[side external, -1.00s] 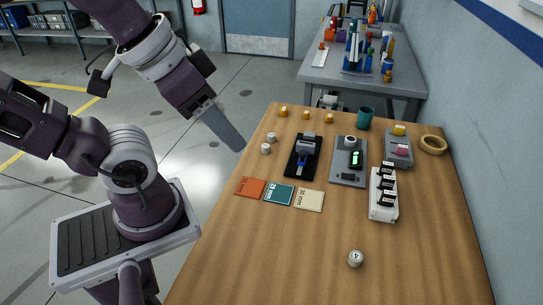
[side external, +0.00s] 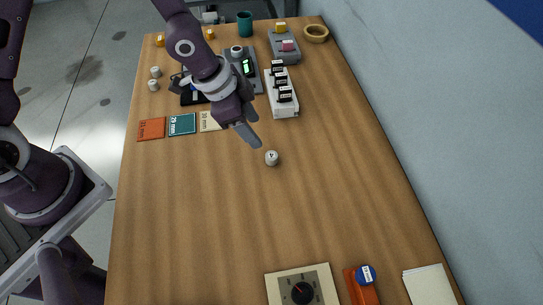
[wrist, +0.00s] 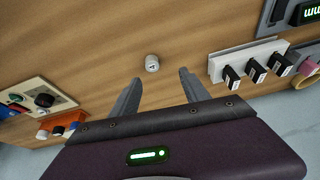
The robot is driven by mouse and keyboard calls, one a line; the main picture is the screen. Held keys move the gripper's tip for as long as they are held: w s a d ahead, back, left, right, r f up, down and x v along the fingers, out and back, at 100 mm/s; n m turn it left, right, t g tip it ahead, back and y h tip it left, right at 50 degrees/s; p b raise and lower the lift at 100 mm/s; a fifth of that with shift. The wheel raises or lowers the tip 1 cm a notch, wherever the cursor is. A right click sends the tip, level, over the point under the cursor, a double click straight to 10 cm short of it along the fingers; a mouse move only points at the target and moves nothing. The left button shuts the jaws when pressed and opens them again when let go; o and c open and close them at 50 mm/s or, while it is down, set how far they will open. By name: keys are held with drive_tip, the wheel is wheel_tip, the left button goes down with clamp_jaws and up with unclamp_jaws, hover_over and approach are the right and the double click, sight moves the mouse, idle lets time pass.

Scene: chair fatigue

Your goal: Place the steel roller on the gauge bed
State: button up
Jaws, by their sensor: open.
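A small pale steel roller (side external: 271,158) with a dark mark on its end stands alone on the wooden table; it also shows in the wrist view (wrist: 152,63). My gripper (side external: 256,131) is open and empty, just left of and above the roller in the side view. In the wrist view the roller lies just beyond my fingertips (wrist: 160,77), between their lines. A grey device with a green display (side external: 257,88), which seems to be the gauge, stands farther back, partly hidden by my arm. Its display edge shows at the wrist view's upper right. I cannot make out its bed.
A white rack (side external: 285,110) with several black-topped pieces stands behind the roller. Orange (side external: 151,129), teal (side external: 182,124) and cream (side external: 208,122) cards lie left. The middle table is clear.

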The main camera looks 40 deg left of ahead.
sight(272, 155)
drive_tip(key=shift+h, duration=0.3)
drive_tip(key=x, duration=0.6)
drive_tip(key=s+x, duration=0.1)
drive_tip(key=x, duration=0.2)
drive_tip(key=shift+d+f, duration=0.2)
drive_tip(key=shift+d, duration=0.25)
clamp_jaws()
